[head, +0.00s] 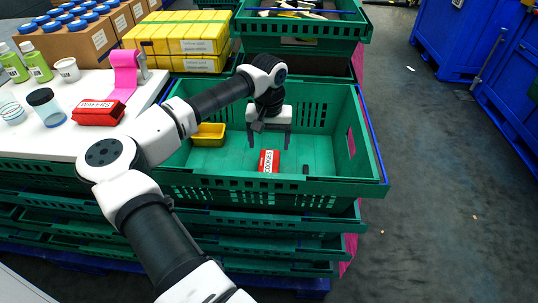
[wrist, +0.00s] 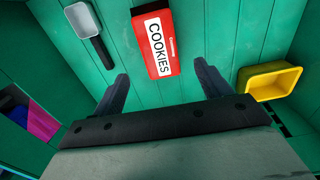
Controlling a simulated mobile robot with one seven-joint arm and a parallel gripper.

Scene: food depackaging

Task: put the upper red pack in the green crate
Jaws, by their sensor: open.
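A red pack labelled COOKIES (head: 268,161) lies flat on the floor of the green crate (head: 372,160). It also shows in the wrist view (wrist: 155,52), just beyond my fingertips. A second red pack, labelled WAFERS (head: 98,112), lies on the white table at the left. My gripper (head: 269,143) is inside the crate above the COOKIES pack. In the wrist view its two fingers (wrist: 162,86) are spread apart, with nothing between them.
A yellow tub (head: 208,134) sits in the crate's left part. The wrist view shows a small white and dark object (wrist: 82,20) on the crate floor. The white table (head: 60,145) holds cups and bottles. Another filled crate (head: 300,28) stands behind.

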